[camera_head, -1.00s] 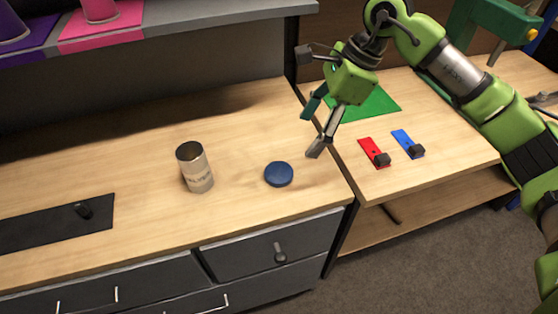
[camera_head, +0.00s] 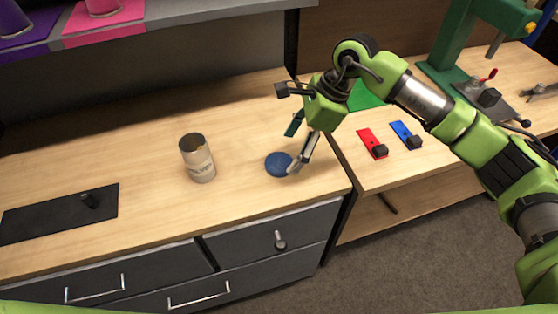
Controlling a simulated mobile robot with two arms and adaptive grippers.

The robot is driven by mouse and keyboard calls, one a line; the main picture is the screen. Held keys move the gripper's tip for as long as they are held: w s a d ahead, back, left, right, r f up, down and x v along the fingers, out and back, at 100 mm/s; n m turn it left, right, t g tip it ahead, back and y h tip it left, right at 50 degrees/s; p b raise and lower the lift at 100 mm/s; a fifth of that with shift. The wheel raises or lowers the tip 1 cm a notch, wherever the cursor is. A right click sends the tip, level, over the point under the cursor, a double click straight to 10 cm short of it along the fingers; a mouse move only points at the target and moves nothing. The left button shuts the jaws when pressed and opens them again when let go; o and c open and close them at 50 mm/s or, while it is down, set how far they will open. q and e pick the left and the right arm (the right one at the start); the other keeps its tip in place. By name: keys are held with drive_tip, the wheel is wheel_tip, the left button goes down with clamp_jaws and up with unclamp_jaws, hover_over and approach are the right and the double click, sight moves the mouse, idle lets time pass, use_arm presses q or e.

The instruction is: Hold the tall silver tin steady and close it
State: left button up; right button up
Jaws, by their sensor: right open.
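The tall silver tin (camera_head: 198,160) stands upright on the wooden worktop, with its open top showing a dark inside. A round dark blue lid (camera_head: 279,164) lies flat on the worktop to the right of the tin, apart from it. My right gripper (camera_head: 293,151) is open and empty, above the lid at its right side. One fingertip overlaps the lid's right edge in the picture; I cannot tell whether it touches. My left gripper is not in view.
A black mat (camera_head: 60,213) with a small black knob lies at the left. A red plate (camera_head: 372,143) and a blue plate (camera_head: 406,135) with black blocks lie on the right-hand table, near a green press (camera_head: 455,40). The worktop around the tin is clear.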

sight(281, 162)
drive_tip(key=shift+a+f, duration=0.1)
drive_tip(key=x, duration=0.1)
drive_tip(key=p+x, duration=0.1)
drive_tip(key=x, duration=0.1)
drive_tip(key=p+x, duration=0.1)
drive_tip(key=shift+w+a+f, duration=0.15)
drive_tip(key=shift+w, duration=0.15)
drive_tip(key=shift+f, duration=0.3)
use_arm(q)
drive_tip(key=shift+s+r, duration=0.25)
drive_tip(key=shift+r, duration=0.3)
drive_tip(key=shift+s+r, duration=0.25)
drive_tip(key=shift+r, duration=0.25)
use_arm(e)
drive_tip(key=c, duration=0.8)
